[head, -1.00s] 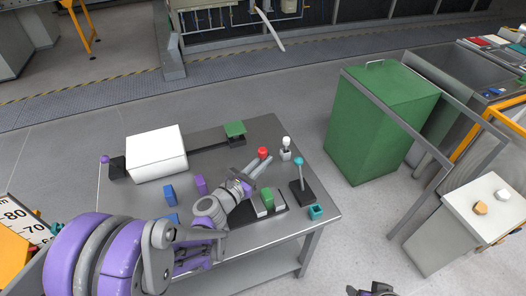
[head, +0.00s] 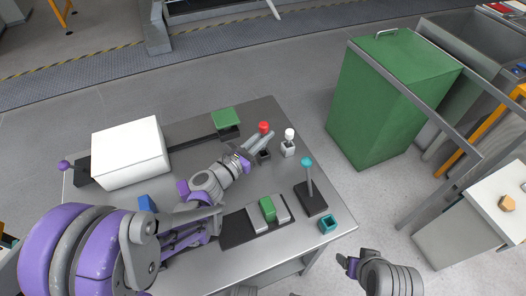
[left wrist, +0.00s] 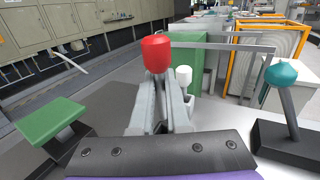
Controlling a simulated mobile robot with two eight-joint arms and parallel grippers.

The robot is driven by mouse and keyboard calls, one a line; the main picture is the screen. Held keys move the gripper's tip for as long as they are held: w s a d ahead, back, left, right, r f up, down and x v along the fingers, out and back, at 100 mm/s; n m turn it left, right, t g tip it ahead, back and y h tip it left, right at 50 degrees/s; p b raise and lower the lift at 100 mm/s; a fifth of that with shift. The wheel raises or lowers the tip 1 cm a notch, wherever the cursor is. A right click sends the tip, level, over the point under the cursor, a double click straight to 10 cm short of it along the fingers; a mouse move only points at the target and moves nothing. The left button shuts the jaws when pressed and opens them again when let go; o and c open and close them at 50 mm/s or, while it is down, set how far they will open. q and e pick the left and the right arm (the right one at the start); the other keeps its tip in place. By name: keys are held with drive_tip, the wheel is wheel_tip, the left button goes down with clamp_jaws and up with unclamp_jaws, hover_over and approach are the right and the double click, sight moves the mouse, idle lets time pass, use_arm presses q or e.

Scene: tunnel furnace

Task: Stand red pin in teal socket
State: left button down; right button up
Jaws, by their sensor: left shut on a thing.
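The red pin (head: 264,127) stands at the far right part of the table, its red head above my left fingers. My left gripper (head: 262,140) is shut on it. In the left wrist view, the red head (left wrist: 156,52) shows just above the fingertips; its lower part is hidden between them. A small dark block (head: 264,155) lies beneath the fingers; I cannot tell whether the pin is still in it. The teal socket (head: 328,224), a small open square block, sits empty near the table's right corner. My right gripper (head: 350,265) is off the table at lower right, its jaw gap unclear.
A white-topped pin in a pale block (head: 288,143) stands close right of my left gripper. A teal-knobbed lever (head: 308,180) rises between there and the teal socket. A green block (head: 267,208) sits on a dark slider base. A green bin (head: 390,95) stands beyond the table.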

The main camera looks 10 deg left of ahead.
sight(264, 150)
use_arm(q)
drive_tip(key=shift+f+b, duration=0.8)
drive_tip(key=shift+f, duration=2.35)
drive_tip(key=shift+f, duration=0.1)
drive_tip(key=c, duration=1.4)
unclamp_jaws()
drive_tip(key=shift+f, duration=0.1)
drive_tip(key=o, duration=0.5)
drive_tip(key=shift+r, duration=0.25)
drive_tip(key=b+v, duration=0.1)
drive_tip(key=v, duration=0.6)
drive_tip(key=shift+s+a, duration=0.15)
drive_tip(key=shift+s, duration=0.1)
